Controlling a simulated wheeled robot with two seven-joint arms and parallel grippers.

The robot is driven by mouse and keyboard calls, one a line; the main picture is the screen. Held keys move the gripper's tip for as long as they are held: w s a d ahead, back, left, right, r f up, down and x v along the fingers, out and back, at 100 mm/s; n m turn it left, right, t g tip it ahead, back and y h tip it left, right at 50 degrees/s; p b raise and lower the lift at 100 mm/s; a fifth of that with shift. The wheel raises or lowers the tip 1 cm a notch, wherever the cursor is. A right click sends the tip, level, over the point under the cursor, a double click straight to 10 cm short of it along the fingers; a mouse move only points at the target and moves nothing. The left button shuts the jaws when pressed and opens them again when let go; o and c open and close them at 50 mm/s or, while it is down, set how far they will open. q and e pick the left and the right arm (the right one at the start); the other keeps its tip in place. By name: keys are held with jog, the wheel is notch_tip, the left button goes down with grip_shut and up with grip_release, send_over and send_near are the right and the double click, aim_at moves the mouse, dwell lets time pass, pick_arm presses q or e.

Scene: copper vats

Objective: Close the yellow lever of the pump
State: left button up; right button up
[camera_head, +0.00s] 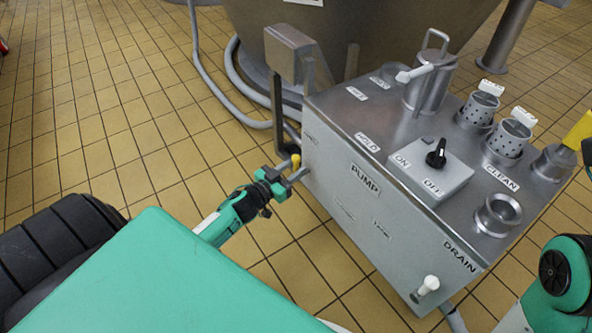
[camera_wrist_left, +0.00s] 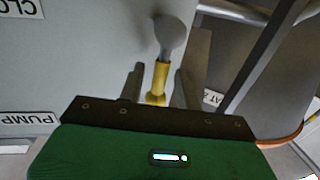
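In the left wrist view the lever (camera_wrist_left: 158,80) has a yellow sleeve and a grey metal knob-like end on the box's face. My left gripper (camera_head: 285,179) is at the lever. In the left wrist view its two fingers (camera_wrist_left: 160,88) stand on either side of the yellow sleeve, with gaps showing, so it is open around the lever. My right arm shows at the lower right of the head view; I cannot make out its gripper.
The box top carries a black ON/OFF knob (camera_head: 436,155), perforated cups (camera_head: 478,110) and a metal canister (camera_head: 428,88). A white-tipped valve (camera_head: 428,286) sticks out near DRAIN. A large vat (camera_head: 370,30) and hoses (camera_head: 215,85) stand behind.

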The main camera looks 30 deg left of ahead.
pick_arm(q)
jog(key=shift+w+d, duration=0.15)
jog(key=shift+w, duration=0.55)
jog(key=shift+c, duration=0.2)
grip_shut()
